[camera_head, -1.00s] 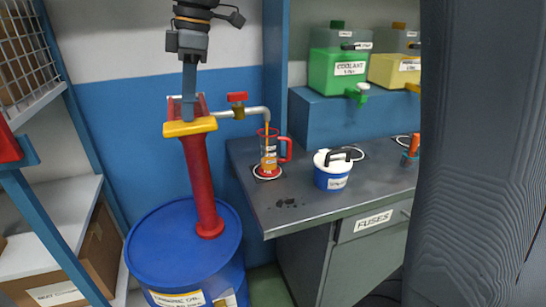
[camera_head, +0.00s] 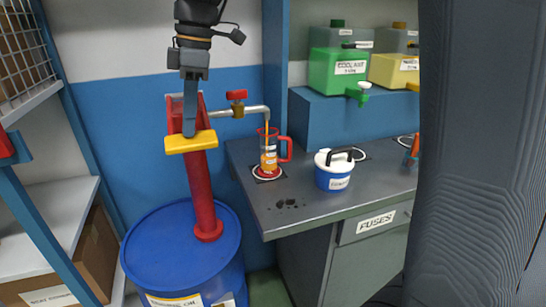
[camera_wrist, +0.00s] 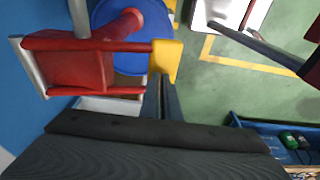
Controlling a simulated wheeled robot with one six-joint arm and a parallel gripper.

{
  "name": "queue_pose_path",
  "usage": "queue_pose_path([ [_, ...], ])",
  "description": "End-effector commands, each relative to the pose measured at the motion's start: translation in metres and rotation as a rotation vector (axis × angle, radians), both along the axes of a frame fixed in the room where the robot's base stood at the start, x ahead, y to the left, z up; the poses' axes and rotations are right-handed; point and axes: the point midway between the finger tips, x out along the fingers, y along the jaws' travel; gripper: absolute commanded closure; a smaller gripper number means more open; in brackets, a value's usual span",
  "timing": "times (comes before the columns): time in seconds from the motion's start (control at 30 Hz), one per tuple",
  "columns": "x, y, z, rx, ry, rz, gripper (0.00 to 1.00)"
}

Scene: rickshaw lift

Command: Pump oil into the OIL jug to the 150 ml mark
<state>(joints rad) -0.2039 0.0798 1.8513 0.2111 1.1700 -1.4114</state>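The red hand pump (camera_head: 203,190) stands on the blue oil drum (camera_head: 165,240). Its yellow handle bar (camera_head: 190,143) is at the end of red lever arms, which also show in the wrist view (camera_wrist: 166,61). My gripper (camera_head: 190,133) points down with its fingertips at the handle. In the wrist view its fingers lie close together with a narrow gap, and whether they clasp the bar is unclear. The clear OIL jug (camera_head: 269,158) with a red handle stands under the pump's spout (camera_head: 255,110). An orange stream falls into it, and orange oil lies inside. The marks are too small to read.
A blue container with a white lid (camera_head: 332,172) stands right of the jug on the grey bench (camera_head: 290,212). Green (camera_head: 337,66) and yellow (camera_head: 392,70) dispensers sit on a blue shelf behind. A shelf rack (camera_head: 40,215) stands at the left.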

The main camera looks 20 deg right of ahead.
Motion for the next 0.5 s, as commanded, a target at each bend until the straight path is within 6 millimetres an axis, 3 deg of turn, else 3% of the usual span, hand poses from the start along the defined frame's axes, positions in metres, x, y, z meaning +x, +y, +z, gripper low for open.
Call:
queue_pose_path([
  [0.27, -0.002, 0.000, 0.005, -0.001, 0.005, 0.000, 1.00],
  [0.5, -0.002, 0.000, 0.031, -0.001, 0.003, 0.000, 1.00],
])
